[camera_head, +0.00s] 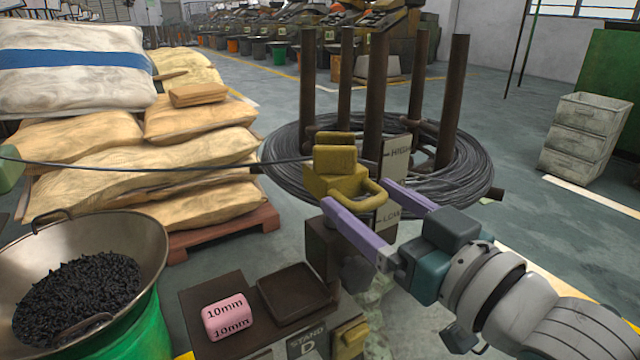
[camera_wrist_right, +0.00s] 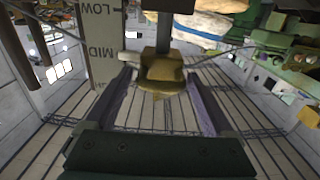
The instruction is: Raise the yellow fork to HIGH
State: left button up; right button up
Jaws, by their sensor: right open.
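The yellow fork (camera_head: 325,184) sits on a dark post beside an upright marked plate (camera_head: 394,158). In the right wrist view the yellow fork part (camera_wrist_right: 160,72) lies between the fingers, with gaps on both sides. The plate (camera_wrist_right: 103,45) there shows LOW and MID. The fork's exact mark is hard to read. My left gripper is not in view.
A black wire coil (camera_head: 460,180) with upright posts stands behind the fork. A bowl of dark pieces (camera_head: 140,235) is at left, near stacked sacks (camera_head: 150,175).

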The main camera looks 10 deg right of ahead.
jog(key=shift+c, duration=0.3)
grip_shut()
dwell(0.5)
